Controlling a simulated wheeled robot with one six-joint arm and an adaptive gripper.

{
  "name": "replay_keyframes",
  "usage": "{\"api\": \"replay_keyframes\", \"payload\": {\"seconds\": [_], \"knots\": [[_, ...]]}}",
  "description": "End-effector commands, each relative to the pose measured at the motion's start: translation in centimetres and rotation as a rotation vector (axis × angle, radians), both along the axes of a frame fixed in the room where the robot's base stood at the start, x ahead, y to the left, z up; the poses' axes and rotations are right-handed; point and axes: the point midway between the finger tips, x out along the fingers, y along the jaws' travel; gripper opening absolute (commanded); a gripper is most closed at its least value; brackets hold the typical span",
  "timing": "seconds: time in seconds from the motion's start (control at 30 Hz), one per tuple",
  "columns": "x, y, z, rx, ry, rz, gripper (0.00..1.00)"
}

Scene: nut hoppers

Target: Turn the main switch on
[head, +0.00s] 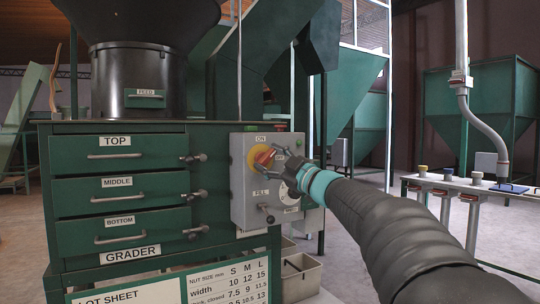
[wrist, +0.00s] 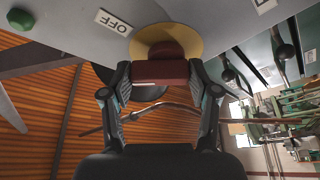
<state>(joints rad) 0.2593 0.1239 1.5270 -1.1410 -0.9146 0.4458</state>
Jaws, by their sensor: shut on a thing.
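The main switch is a red handle (head: 264,157) on a yellow disc (head: 253,164), on the front of a grey control box (head: 238,195). An ON label (head: 261,139) sits above it. My gripper (head: 274,157) reaches in from the right and covers part of the switch. In the wrist view the red handle (wrist: 160,72) lies between the fingertips of my gripper (wrist: 160,80), which are shut on its two sides. The yellow disc (wrist: 190,42) shows behind it, and an OFF label (wrist: 114,21) is beside it. The handle's exact angle is hard to tell.
A FILL label (head: 261,192) and a small lever (head: 266,208) are lower on the box. A green grader cabinet (head: 120,190) with latched drawers stands at left. A lot sheet (head: 180,285) is below. A white bench (head: 460,184) stands at right.

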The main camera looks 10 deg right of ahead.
Motion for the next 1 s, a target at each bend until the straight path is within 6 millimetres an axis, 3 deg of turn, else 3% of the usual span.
{"api": "replay_keyframes", "payload": {"seconds": [0.6,1.0], "knots": [[-0.02,0.19,0.48,-0.539,-0.175,0.000,0.26],[-0.10,0.37,0.53,-0.749,-0.244,0.001,0.26]]}}
